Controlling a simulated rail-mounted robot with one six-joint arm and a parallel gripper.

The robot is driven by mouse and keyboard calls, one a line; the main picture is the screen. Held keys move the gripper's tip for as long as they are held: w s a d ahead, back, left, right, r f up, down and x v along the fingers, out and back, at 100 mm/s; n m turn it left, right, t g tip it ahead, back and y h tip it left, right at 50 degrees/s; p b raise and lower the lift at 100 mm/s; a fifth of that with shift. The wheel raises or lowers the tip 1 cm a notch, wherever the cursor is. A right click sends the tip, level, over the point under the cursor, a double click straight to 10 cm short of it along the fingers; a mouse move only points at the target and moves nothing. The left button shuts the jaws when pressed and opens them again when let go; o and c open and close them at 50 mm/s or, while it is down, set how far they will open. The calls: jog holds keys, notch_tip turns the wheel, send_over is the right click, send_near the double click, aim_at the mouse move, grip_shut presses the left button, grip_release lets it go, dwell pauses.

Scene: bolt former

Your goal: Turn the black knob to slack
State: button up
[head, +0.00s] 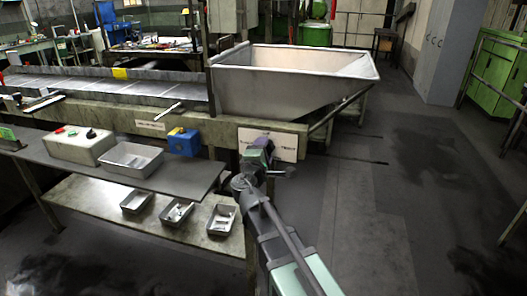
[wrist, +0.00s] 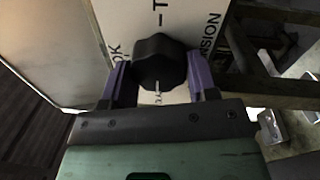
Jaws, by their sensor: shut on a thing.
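The black knob (wrist: 158,60) sits on a white plate (wrist: 118,18) in the wrist view. My gripper (wrist: 159,70) has its two purple fingers on either side of the knob and is shut on it. A small pale mark shows at the knob's lower edge in that view. Lettering ending in "NSION" is right of the knob, with part of a word on the left; lettering below is mostly hidden. In the head view, my gripper (head: 261,148) is at the plate (head: 285,146) on the machine's front beam, and it hides the knob.
A large grey hopper (head: 290,85) stands above the plate. Several small trays sit on the lower shelf. The floor at right is open.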

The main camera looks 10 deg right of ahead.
dwell(0.4)
jog(key=o, duration=0.6)
jog(key=shift+o, duration=0.2)
jog(key=v, duration=1.1)
jog(key=shift+b, duration=0.4)
jog(key=shift+d, duration=0.15)
